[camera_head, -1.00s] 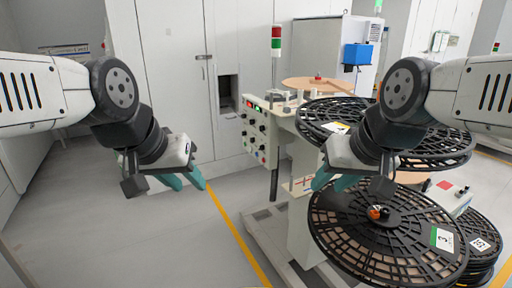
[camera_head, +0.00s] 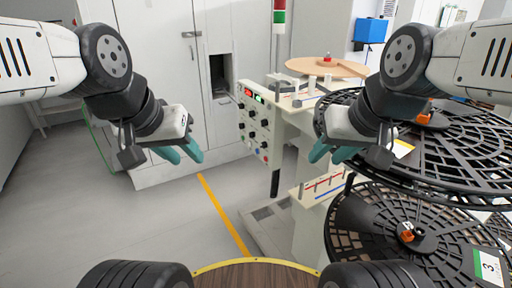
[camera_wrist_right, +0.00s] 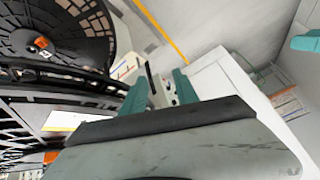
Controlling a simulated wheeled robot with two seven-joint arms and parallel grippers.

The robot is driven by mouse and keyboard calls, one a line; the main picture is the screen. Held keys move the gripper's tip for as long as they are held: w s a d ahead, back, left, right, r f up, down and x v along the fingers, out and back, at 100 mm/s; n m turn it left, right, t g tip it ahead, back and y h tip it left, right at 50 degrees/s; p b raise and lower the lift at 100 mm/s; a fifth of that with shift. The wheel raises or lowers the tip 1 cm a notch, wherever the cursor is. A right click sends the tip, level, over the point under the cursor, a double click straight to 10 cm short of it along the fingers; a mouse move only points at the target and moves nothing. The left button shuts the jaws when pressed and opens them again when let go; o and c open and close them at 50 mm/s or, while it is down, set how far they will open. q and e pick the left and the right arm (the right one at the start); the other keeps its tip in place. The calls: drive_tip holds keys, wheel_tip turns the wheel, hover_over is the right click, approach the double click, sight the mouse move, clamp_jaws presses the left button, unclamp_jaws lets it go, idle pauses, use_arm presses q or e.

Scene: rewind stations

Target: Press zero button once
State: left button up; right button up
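The control panel (camera_head: 254,125) is an upright cream plate left of the rewind machine, in the middle of the head view. It carries red and green displays (camera_head: 253,95) at its top and several dark knobs and small buttons below. Which button is the zero button is too small to tell. My left gripper (camera_head: 186,153) hangs left of the panel, apart from it, with its teal fingers spread and empty. My right gripper (camera_head: 330,153) is right of the panel, in front of the machine, also apart. Its teal fingers also show in the right wrist view (camera_wrist_right: 160,92), parted with nothing held between them.
Large black reels, an upper one (camera_head: 460,150) and a lower one (camera_head: 375,235), stand at the right, close to my right arm. A round wooden disc (camera_head: 325,67) lies behind the panel. Grey cabinets (camera_head: 155,70) stand behind. The floor at left (camera_head: 130,220) is clear.

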clamp_jaws()
idle(1.5)
